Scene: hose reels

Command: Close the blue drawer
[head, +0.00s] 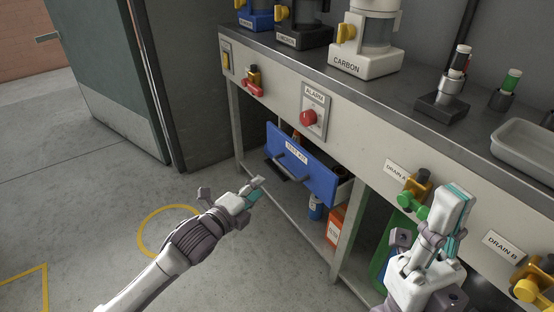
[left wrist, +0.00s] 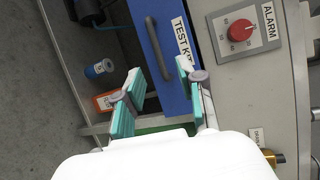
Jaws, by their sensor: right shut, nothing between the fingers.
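The blue drawer (head: 301,168), labelled TEST KIT, is pulled out under the grey counter. Its inside shows behind the front panel. Its dark handle (head: 291,153) also shows in the left wrist view (left wrist: 152,40). My left gripper (head: 255,190) is left of the drawer front and a little below it, apart from it in the head view. In the left wrist view its teal-padded fingers are spread, empty, with the lower handle end appearing between them; contact is not visible. My right gripper (head: 453,217) is shut and empty before the counter front near DRAIN A.
A red ALARM knob (head: 308,118) is above the drawer. A green valve (head: 413,208) is beside my right gripper. A blue bottle (head: 315,207) and orange box (head: 336,227) stand below the drawer. The floor left of the counter is open.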

